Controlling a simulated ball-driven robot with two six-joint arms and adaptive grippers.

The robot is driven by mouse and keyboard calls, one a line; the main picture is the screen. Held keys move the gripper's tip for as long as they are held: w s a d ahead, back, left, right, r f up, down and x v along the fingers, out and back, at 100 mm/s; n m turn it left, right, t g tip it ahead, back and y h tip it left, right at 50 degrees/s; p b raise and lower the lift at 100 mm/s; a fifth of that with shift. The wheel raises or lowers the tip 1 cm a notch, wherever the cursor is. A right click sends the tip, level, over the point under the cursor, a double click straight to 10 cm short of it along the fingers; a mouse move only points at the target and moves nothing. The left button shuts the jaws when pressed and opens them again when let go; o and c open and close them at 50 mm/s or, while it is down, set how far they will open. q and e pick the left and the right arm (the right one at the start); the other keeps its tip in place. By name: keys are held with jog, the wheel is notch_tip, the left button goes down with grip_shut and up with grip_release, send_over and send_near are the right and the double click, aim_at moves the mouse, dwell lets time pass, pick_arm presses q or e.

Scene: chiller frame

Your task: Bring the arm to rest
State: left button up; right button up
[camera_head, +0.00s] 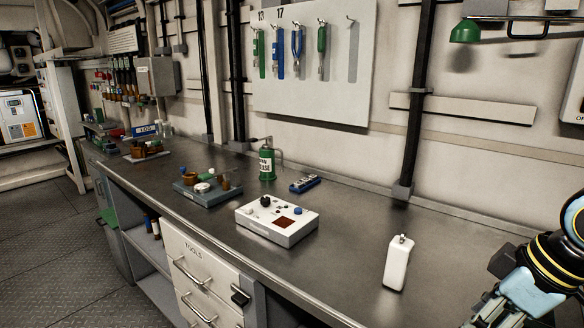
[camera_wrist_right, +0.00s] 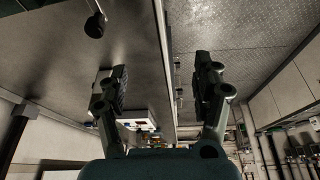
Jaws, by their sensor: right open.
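My right gripper (camera_head: 492,308) is at the lower right of the head view, partly cut off by the bottom edge, over the right part of the workbench. In the right wrist view my right gripper (camera_wrist_right: 160,88) shows two dark fingers spread wide apart with nothing between them. A white upright block-like object (camera_head: 398,264) with a small metal top stands on the bench to the left of this gripper, apart from it. My left gripper is not in view.
The dark workbench (camera_head: 345,272) runs along the wall. A white control box (camera_head: 277,222), a green can (camera_head: 266,163), a small blue item (camera_head: 305,184) and a grey tray (camera_head: 207,195) stand on it. Tools hang on a white board (camera_head: 340,95). The bench around the white object is clear.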

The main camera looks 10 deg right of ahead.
jog(key=s+a+f+m+h, duration=0.1)
jog(key=s+a+m+h, duration=0.15)
jog(key=s, duration=0.45)
jog(key=s+a+f+m+h, duration=0.1)
jog(key=s+a+m, duration=0.25)
jog(key=s, duration=0.35)
jog(key=s+d+f+g+b, duration=0.2)
jog(key=f+b, duration=0.7)
jog(key=f, duration=2.7)
pick_arm(q)
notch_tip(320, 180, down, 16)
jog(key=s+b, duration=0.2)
jog(key=b, duration=0.4)
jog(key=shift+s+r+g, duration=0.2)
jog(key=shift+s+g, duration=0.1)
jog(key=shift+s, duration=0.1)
pick_arm(e)
jog(key=s+d+f, duration=0.2)
jog(key=s+f, duration=1.6)
jog(key=f, duration=0.3)
jog(key=shift+s+f+m+g, duration=0.2)
jog(key=shift+f+m+g, duration=0.05)
jog(key=shift+m+g, duration=0.05)
jog(key=shift+y, duration=0.25)
jog(key=shift+c, duration=0.4)
